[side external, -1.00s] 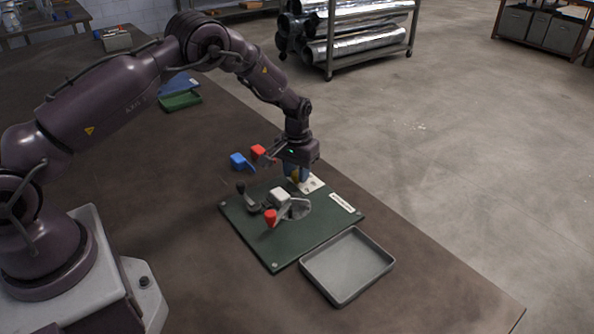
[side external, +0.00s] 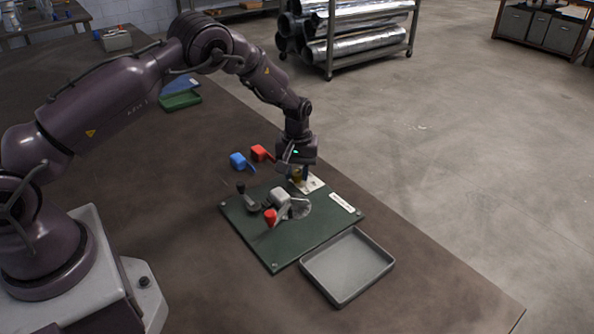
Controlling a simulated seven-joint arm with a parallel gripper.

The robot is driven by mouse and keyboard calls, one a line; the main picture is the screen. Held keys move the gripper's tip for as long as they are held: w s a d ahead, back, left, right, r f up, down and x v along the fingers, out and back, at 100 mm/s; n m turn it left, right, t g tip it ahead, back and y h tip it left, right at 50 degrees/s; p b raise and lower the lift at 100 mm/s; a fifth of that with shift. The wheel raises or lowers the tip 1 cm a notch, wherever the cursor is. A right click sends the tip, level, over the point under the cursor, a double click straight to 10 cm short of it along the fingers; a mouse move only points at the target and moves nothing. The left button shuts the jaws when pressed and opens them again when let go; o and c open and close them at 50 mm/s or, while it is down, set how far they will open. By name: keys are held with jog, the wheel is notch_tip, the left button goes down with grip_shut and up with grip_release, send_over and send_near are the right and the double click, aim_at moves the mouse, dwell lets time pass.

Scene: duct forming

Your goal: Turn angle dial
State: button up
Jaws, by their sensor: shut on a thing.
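The angle dial (side external: 296,175) shows as a small brass-coloured knob over a pale plate (side external: 312,184) at the back corner of the green board (side external: 263,238). My gripper (side external: 299,178) points down over the plate and is shut on the dial. The fingers and wrist hide most of the dial, so its setting cannot be read.
The board carries a dark-handled lever (side external: 241,188), a grey block (side external: 279,195), a red-tipped part (side external: 270,216) and a metal disc (side external: 300,208). A blue piece (side external: 238,160) and a red piece (side external: 259,152) lie behind. An empty grey tray (side external: 347,291) stands in front.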

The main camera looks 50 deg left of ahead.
aim_at(297, 173)
jog(key=shift+r, duration=0.1)
jog(key=o, duration=0.9)
notch_tip(297, 173, up, 13)
jog(key=shift+f, duration=0.1)
